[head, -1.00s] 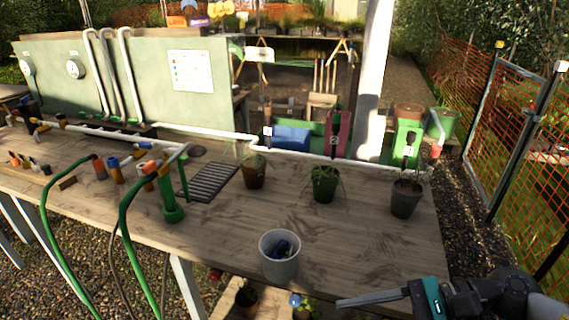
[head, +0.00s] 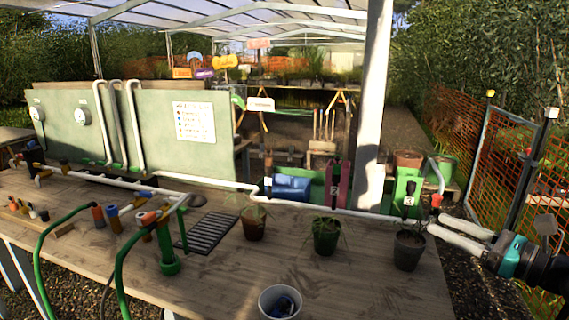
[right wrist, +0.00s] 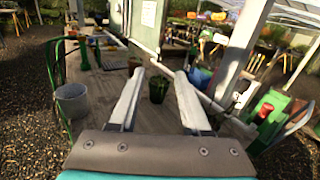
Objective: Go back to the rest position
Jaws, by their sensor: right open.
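My right gripper (head: 460,232) is at the right of the head view, raised beside the table's right end, near the rightmost potted plant (head: 409,249). Its two pale fingers are apart with nothing between them. In the right wrist view the open fingers (right wrist: 158,95) point out over the table, with a potted plant (right wrist: 158,90) in line beyond the gap. My left gripper does not show in either view.
The wooden table (head: 340,285) bears potted plants, a grey bucket (head: 280,303), a black grate (head: 212,232) and green hoses at left. A white pole (head: 374,100) stands behind. An orange mesh fence (head: 500,150) runs along the right.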

